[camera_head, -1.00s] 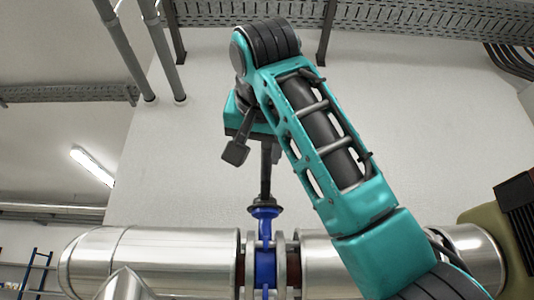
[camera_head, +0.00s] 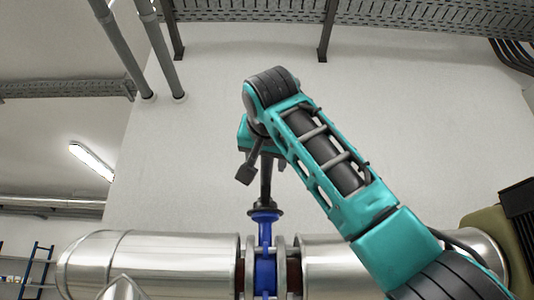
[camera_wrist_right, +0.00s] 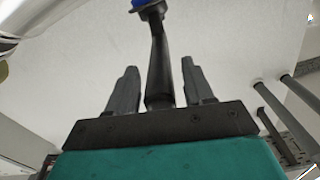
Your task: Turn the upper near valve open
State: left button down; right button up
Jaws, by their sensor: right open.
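The upper near valve has a blue body (camera_head: 265,260) set in the silver pipe. Its black lever (camera_head: 266,188) stands roughly upright from the blue neck in the head view. My right gripper (camera_head: 263,170) comes down over the lever's upper end. In the wrist view the right gripper (camera_wrist_right: 158,68) is open, with one finger on each side of the black lever (camera_wrist_right: 159,65) and gaps on both sides. The lever's end is close to the gripper's palm; I cannot tell whether they touch. My left gripper is not in view.
The insulated silver pipe (camera_head: 170,262) runs across the bottom on both sides of the valve. Grey vertical pipes (camera_head: 160,50) and a cable tray (camera_head: 400,15) are on the wall behind. The space above and left of the gripper is free.

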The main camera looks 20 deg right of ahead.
jog(key=shift+w+d, duration=0.1)
jog(key=shift+w, duration=0.3)
jog(key=shift+c, duration=0.2)
grip_shut()
